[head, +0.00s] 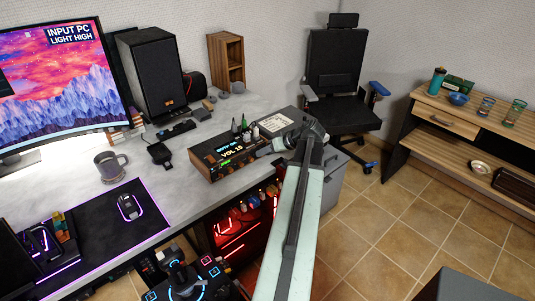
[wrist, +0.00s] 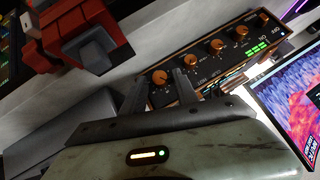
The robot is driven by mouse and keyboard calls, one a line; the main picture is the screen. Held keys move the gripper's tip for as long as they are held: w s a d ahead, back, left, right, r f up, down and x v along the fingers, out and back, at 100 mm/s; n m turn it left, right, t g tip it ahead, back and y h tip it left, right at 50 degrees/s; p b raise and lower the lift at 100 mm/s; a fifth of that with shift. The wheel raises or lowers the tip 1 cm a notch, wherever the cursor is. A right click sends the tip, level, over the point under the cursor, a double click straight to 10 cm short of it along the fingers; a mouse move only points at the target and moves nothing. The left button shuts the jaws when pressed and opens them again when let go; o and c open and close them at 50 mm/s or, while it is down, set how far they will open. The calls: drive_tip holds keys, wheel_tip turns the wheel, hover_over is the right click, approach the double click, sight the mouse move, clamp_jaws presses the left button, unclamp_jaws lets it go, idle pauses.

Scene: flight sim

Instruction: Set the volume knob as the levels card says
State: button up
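The amplifier (head: 206,164) is a wood-sided box with a lit display (head: 230,154) reading "VOL 15" on its second line; the line above is too small to read surely. In the wrist view the amplifier (wrist: 213,68) shows a row of several orange knobs. My gripper (wrist: 160,78) has two dark fingers apart, at either side of the end knob (wrist: 160,76). I cannot tell whether they touch it, or which knob is for volume. In the head view my gripper (head: 266,148) is at the amplifier's right end. A pale card (head: 273,123) lies behind; its writing is unreadable.
The monitor (head: 62,85) reads "INPUT PC LIGHT HIGH". Small bottles (head: 245,128) stand behind the amplifier. A mug (head: 110,166), a speaker (head: 155,72) and a mouse (head: 130,206) are on the desk. A red-lit PC case (head: 232,232) is below. A chair (head: 337,85) stands behind.

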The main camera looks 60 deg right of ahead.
clamp_jaws()
drive_tip(key=shift+d, duration=0.1)
drive_tip(key=shift+f, duration=0.1)
drive_tip(key=y+b, duration=0.1)
drive_tip(key=m+t+y+b, duration=0.1)
drive_tip(key=b, duration=0.1)
drive_tip(key=shift+s+d+f, duration=0.1)
drive_tip(key=shift+d+f, duration=0.1)
drive_tip(key=shift+f, duration=0.1)
drive_tip(key=shift+f+m+t+y+b, duration=0.1)
drive_tip(key=shift+m+t+y+b, duration=0.5)
drive_tip(key=shift+y+b, duration=0.4)
drive_tip(key=shift+b, duration=0.4)
drive_tip(key=shift+m, duration=0.3)
